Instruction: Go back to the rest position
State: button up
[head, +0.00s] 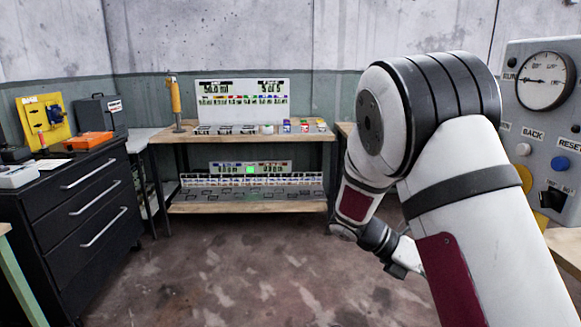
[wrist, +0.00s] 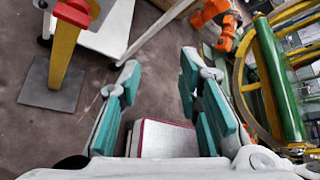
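My gripper (wrist: 160,95) is open in the wrist view, its two teal-padded fingers spread apart with nothing held between them. Below and between the fingers is a white surface with a dark red edge, which I cannot identify for sure. In the head view my white arm, with black bands and dark red panels, fills the right side. The gripper's fingertips are hidden behind the arm there.
In the head view, a workbench (head: 290,138) with displays and small parts stands at the back. A black drawer cabinet (head: 85,197) is at left, a control panel (head: 545,130) at right. The middle floor is clear. The wrist view shows an orange robot arm (wrist: 213,14) and a green roller (wrist: 277,80).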

jog(key=s+a+r+m+t+y, duration=0.1)
jog(key=s+a+r+m+y, duration=0.1)
jog(key=s+r+m+y, duration=0.45)
jog(key=s+a+r+m+y, duration=0.1)
jog(key=s+a+r+m, duration=0.15)
jog(key=s+m, duration=0.5)
jog(key=s+a+r+m+t+y, duration=0.1)
jog(key=s+a+m+t+y, duration=0.1)
jog(key=s+a+m, duration=0.45)
jog(key=s+a+r+m+t+y, duration=0.1)
jog(key=s+a+m+t+y, duration=0.15)
jog(key=s, duration=0.65)
notch_tip(320, 180, up, 18)
jog(key=t+p, duration=0.3)
jog(key=p, duration=1.3)
jog(key=shift+d, duration=0.45)
jog(key=shift+f, duration=0.1)
